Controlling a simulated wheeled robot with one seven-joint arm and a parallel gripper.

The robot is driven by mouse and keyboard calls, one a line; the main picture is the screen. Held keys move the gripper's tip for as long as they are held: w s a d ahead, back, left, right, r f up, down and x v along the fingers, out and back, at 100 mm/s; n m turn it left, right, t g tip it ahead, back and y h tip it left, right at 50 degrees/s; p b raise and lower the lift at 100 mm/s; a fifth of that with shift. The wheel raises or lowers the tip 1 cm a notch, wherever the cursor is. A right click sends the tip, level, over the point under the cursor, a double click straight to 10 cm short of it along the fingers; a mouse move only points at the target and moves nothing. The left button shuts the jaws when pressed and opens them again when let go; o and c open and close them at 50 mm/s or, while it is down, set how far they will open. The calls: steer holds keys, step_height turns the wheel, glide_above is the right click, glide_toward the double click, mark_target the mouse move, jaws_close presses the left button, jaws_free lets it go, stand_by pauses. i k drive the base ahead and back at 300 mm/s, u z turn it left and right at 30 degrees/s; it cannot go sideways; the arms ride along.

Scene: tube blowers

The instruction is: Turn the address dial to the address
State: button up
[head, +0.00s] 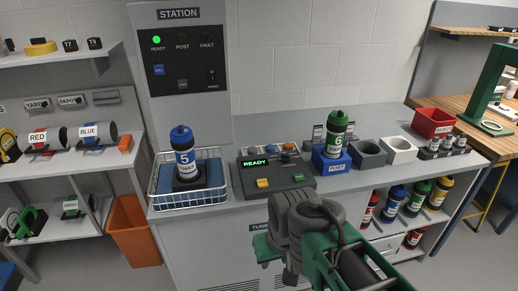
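A dark console (277,178) on the counter has a green READY display (255,162), a yellow button and a green button. Small knob-like parts in orange and blue show along its back, but I cannot tell which is the address dial. A blue carrier marked 5 (184,160) stands upright in a white wire basket (190,200) left of the console. A green-capped carrier marked 6 (335,140) stands in a blue block (330,163) right of it. My gripper (287,272) is low in front of the counter, mostly hidden behind my arm, and its fingers are unclear.
The station panel (181,60) has a lit green READY lamp. Grey and white blocks (400,150) and a red bin (433,122) stand to the right. Several carriers (415,198) fill the shelf below. An orange bin (133,232) stands on the floor at left.

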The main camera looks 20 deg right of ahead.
mark_target(286, 159)
steer(key=u, duration=0.1)
steer(key=i, duration=1)
steer(key=z, duration=0.8)
